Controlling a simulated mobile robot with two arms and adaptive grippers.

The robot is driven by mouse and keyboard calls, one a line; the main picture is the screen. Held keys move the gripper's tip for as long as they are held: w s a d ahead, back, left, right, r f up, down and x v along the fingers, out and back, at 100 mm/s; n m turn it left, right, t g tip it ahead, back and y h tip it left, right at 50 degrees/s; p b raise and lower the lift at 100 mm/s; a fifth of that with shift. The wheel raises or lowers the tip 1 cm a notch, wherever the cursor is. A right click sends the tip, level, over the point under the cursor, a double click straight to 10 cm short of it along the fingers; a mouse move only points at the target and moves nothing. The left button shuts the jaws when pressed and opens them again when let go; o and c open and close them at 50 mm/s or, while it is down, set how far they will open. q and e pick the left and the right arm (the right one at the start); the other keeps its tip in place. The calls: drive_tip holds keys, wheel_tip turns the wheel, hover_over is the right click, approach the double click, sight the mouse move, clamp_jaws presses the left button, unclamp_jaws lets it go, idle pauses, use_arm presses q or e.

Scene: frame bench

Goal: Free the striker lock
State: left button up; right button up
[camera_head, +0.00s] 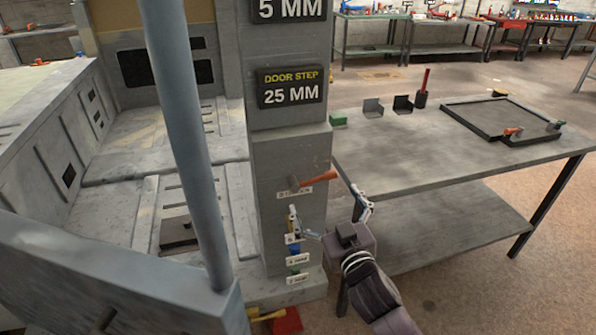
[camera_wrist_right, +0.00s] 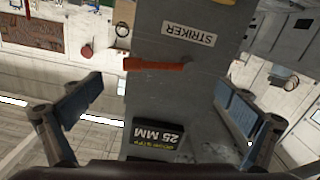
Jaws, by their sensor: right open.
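The striker lock shows as a red-orange lever (camera_head: 312,179) on the front face of the grey pillar (camera_head: 287,235), with a white label just below it. In the right wrist view the lever (camera_wrist_right: 160,64) lies roughly level, beside an upside-down STRIKER label (camera_wrist_right: 188,33). My right gripper (camera_head: 330,202) is open and empty, its fingers spread wide in front of the pillar, below the lever in the head view. In the right wrist view the lever lies between the two fingers (camera_wrist_right: 160,88), apart from both. My left gripper is not in view.
More small labelled fittings (camera_head: 294,250) sit low on the pillar. A DOOR STEP 25 MM sign (camera_head: 292,86) is above the lever. A blue-grey post (camera_head: 188,140) stands at left. A table (camera_head: 430,150) with brackets and a dark frame (camera_head: 510,118) stands at right.

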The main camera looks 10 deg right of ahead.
sight(315, 180)
drive_tip(key=w+p, duration=0.1)
drive_tip(key=w, duration=0.5)
drive_tip(key=shift+w+r, duration=0.15)
drive_tip(key=shift+r, duration=0.05)
drive_tip(key=shift+w, duration=0.4)
drive_tip(key=c, duration=1)
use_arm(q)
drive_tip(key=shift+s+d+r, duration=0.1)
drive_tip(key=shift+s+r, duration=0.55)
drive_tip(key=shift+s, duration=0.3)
use_arm(e)
drive_tip(key=shift+r, duration=0.15)
drive_tip(key=c, duration=0.5)
